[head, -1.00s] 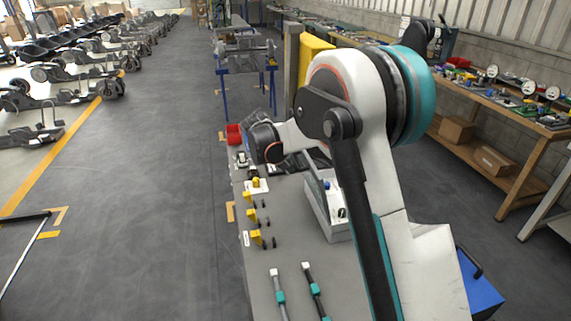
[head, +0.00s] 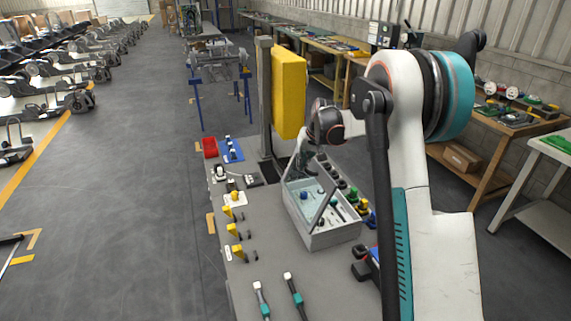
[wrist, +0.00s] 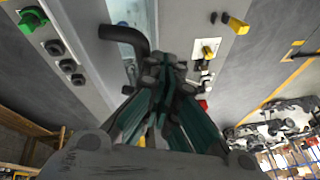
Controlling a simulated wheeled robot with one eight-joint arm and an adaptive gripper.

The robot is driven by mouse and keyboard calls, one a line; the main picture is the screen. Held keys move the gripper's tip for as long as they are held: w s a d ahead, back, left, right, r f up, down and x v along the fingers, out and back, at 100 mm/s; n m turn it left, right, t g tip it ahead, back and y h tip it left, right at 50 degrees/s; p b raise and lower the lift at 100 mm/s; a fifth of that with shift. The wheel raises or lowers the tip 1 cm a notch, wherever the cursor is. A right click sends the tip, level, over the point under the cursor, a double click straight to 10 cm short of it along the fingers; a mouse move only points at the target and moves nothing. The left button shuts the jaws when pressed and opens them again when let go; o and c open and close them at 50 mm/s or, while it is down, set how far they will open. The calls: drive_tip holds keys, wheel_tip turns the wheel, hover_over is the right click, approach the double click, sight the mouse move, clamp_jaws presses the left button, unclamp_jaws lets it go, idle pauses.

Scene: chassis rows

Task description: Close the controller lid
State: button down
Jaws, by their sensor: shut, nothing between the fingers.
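The controller is an open light-grey box (head: 335,241) on the grey bench, with small blue and dark parts inside. Its lid seems to be the grey panel (head: 324,204) standing tilted over the box; its exact angle is hard to tell. My gripper (head: 297,172) is at the back left of the box, near its far edge; I cannot tell whether it touches. In the wrist view my gripper (wrist: 166,82) has its teal fingers together and empty.
A yellow panel (head: 288,92) on a post stands behind the box. Yellow switches (head: 233,231) line the bench's left side, with two teal-banded rods (head: 294,290) in front. Coloured buttons (head: 352,195) run along the box's right. A red bin (head: 210,147) sits at the far left.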

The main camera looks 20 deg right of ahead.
drive_tip(key=d+f+y+b, duration=0.2)
drive_tip(key=d+f, duration=0.5)
drive_tip(key=d, duration=0.3)
drive_tip(key=d+f+m+y+b, duration=0.1)
drive_tip(key=d+f+y+b, duration=0.1)
drive_tip(key=d+f, duration=0.6)
drive_tip(key=shift+s+d+f+y, duration=0.2)
drive_tip(key=shift+d+f+y, duration=0.1)
drive_tip(key=shift+d+y, duration=0.65)
drive_tip(key=shift+d+f, duration=0.1)
